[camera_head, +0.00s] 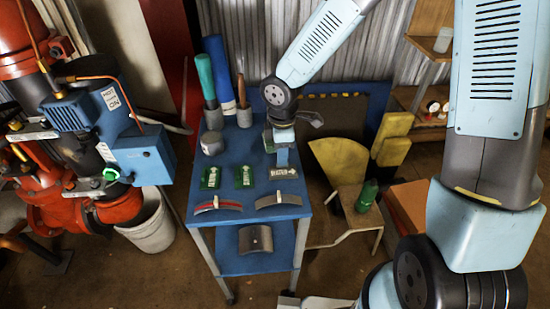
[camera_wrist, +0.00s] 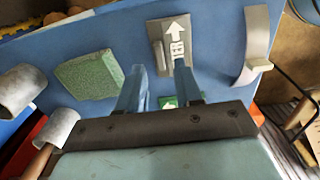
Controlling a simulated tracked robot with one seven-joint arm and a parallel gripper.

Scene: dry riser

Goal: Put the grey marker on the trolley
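The grey marker (camera_head: 283,173) is a small plate with a white arrow and lettering. It lies on the blue top of the trolley (camera_head: 238,178), at the right side; it also shows in the wrist view (camera_wrist: 171,58). My gripper (camera_head: 283,158) points down over the trolley top close to the marker. In the wrist view its two fingers (camera_wrist: 160,80) are apart with nothing held between them. The right finger overlaps the marker's near edge in the picture; I cannot tell whether they touch.
Two green markers (camera_head: 211,178) (camera_head: 245,176) lie in a row left of the grey one. A red-topped curved piece (camera_head: 215,205) and a grey curved piece (camera_head: 278,200) lie along the front edge. A green block (camera_wrist: 88,77) and grey cups (camera_wrist: 22,88) are nearby. Red pipework (camera_head: 120,205) stands left.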

